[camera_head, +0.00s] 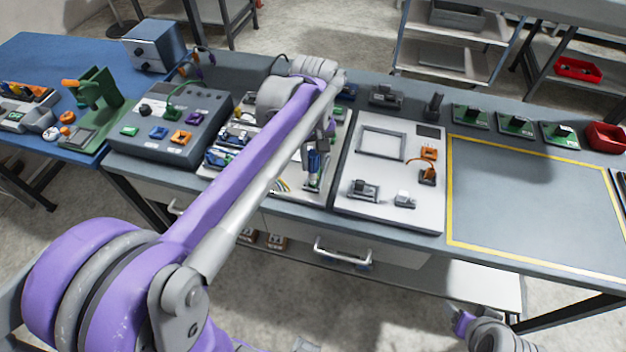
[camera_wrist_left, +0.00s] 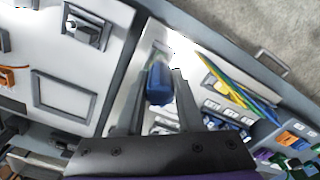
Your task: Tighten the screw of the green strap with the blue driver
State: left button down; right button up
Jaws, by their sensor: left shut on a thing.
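My left gripper (camera_head: 318,146) points down over the white board in the middle of the workbench. It is shut on the blue driver (camera_head: 313,162), which hangs roughly upright between the fingers. In the left wrist view the blue handle (camera_wrist_left: 158,84) shows between the two fingers of the left gripper (camera_wrist_left: 155,98). The driver's tip is too small to tell whether it touches anything. I cannot make out the green strap or its screw for sure; the arm and gripper cover part of that board. Part of my right arm shows at the lower right, its jaws unclear.
A white panel (camera_head: 386,215) with a square frame and small blocks lies right of the gripper. Yellow and green wires (camera_wrist_left: 225,80) lie beside it in the wrist view. A grey control box (camera_head: 160,137) stands left. The yellow-outlined area (camera_head: 530,210) is clear.

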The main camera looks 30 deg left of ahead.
pick_arm(q)
jog(key=n, duration=0.4)
jog(key=shift+w+n, duration=0.1)
jog(key=shift+n, duration=0.3)
jog(key=n, duration=0.5)
jog(key=shift+n, duration=0.3)
jog(key=shift+f+n, duration=0.15)
jog(key=shift+n, duration=0.6)
jog(key=shift+f+n, duration=0.15)
jog(key=shift+n, duration=0.6)
jog(key=shift+f, duration=0.1)
jog(key=shift+f+b, duration=0.4)
jog(key=shift+f, duration=0.1)
